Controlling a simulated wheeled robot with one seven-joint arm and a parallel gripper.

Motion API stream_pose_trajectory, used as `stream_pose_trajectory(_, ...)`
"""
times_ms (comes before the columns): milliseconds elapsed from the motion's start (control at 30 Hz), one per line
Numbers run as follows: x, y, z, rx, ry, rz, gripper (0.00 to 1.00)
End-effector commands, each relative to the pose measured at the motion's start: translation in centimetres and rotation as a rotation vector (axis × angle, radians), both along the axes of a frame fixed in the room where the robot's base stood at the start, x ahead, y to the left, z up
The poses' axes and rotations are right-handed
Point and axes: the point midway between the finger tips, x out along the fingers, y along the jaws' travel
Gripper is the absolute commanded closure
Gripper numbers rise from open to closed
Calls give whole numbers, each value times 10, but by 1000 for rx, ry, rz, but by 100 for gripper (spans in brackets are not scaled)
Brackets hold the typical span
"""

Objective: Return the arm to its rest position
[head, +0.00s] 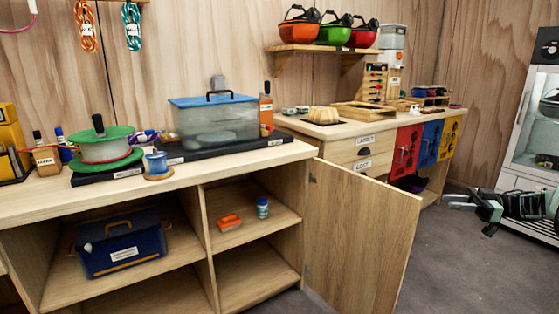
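My arm reaches in from the right edge of the head view. My gripper (472,203), dark with grey-green parts, hangs over the grey floor in front of the glass-doored cabinet. It is small and seen at an angle, so the gap between its fingers is unclear. I see no object in it. It is well clear of the wooden workbench (215,171) and its open cupboard door (360,235).
The open door juts out from the bench. A blue case (122,243), an orange item (230,222) and a small blue jar (262,208) are on the shelves. A blue-lidded bin (215,120) stands on top. The glass-doored cabinet (530,120) is right. Middle floor is clear.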

Motion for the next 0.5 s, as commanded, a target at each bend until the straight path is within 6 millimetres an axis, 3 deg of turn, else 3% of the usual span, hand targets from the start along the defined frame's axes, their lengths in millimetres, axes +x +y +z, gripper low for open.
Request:
stream_pose_trajectory(267, 52, 40, 46, 12, -80, -179, 71)
stream_pose_trajectory(500, 109, 91, 105, -8, -116, -493, 71)
